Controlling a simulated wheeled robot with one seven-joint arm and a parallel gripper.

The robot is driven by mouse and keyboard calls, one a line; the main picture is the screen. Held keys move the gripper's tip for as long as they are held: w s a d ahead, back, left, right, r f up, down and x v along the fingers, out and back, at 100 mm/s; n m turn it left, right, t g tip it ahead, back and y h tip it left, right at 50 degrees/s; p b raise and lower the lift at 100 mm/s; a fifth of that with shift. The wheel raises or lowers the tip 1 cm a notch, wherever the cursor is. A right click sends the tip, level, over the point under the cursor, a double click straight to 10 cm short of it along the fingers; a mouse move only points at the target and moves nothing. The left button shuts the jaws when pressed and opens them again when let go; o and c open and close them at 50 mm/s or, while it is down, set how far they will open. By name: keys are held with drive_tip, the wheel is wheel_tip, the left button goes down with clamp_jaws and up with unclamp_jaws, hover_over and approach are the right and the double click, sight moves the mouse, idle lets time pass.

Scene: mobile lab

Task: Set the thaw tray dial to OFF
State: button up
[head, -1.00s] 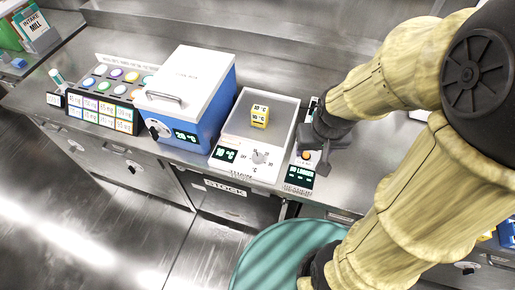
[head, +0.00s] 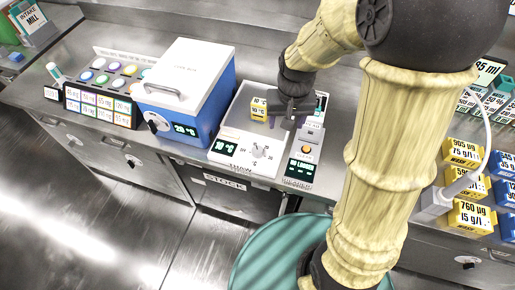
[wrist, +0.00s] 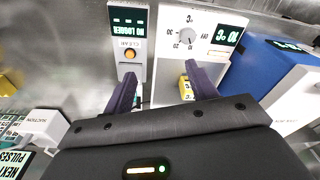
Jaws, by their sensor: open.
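The thaw tray (head: 235,124) is a white unit with a grey top, a small lit display and a round dial (head: 260,151) on its front panel. The display appears to read 10 °C. In the wrist view the dial (wrist: 187,36) shows upside down, beyond my fingertips; its exact pointer setting is too small to tell. A yellow block (head: 259,108) sits on the tray top, partly hidden by a finger in the wrist view (wrist: 184,88). My gripper (head: 287,121) is open and empty over the tray's right side, behind the dial and apart from it.
A logger unit with an orange button (head: 306,149) stands close to the tray's right. A blue box with a white lid (head: 190,80) stands at its left. Yellow and blue labelled boxes (head: 470,216) stand at the right. Open floor lies in front of the bench.

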drive_tip(key=g, duration=0.1)
hover_over(258, 149)
wheel_tip(258, 149, down, 3)
drive_tip(key=shift+a+r+b, duration=0.15)
drive_tip(key=shift+r+b, duration=0.1)
drive_tip(key=shift+b, duration=0.05)
drive_tip(key=shift+f, duration=0.1)
wheel_tip(258, 149, down, 17)
drive_tip(key=shift+f+p, duration=0.15)
drive_tip(key=shift+p, duration=0.55)
drive_tip(key=c, duration=1)
